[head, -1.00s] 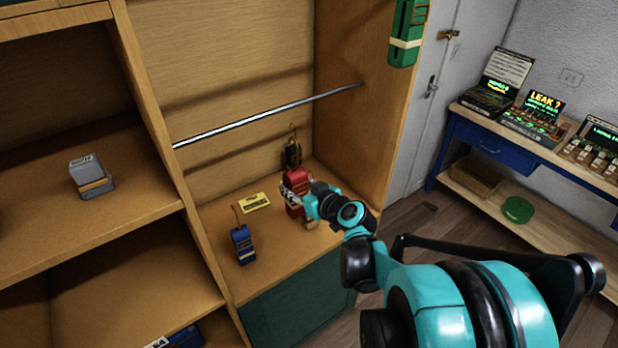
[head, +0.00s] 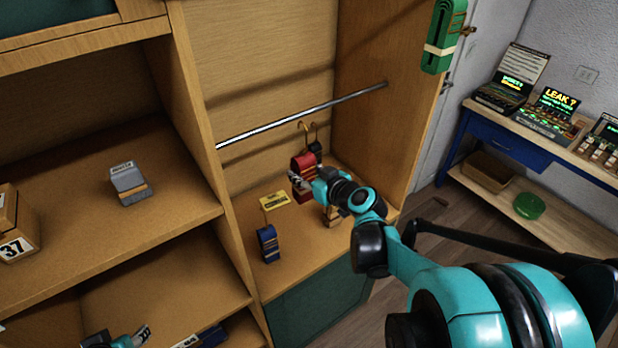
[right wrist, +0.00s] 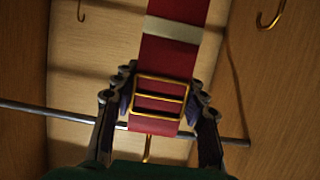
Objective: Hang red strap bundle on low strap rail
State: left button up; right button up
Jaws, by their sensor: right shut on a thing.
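The red strap bundle (head: 303,163) is upright in my right gripper (head: 304,182), above the cabinet's lower shelf, with its brass hook (head: 303,127) on top. In the right wrist view the fingers (right wrist: 160,112) are shut on both sides of the red strap (right wrist: 172,60) at its brass buckle. The low strap rail (head: 300,116) is a metal bar across the bay. The hook shows just below the rail in the head view, apart from it as far as I can tell. My left gripper (head: 143,332) shows at the bottom left; its jaws are unclear.
A green strap (head: 440,45) hangs on the right panel. The rail looks empty.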

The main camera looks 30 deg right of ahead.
jog(key=b+x, duration=0.3)
jog(key=x, duration=0.6)
jog(key=shift+w+b, duration=0.4)
jog(key=shift+w, duration=0.05)
dwell(0.3)
jog(key=o, duration=1.4)
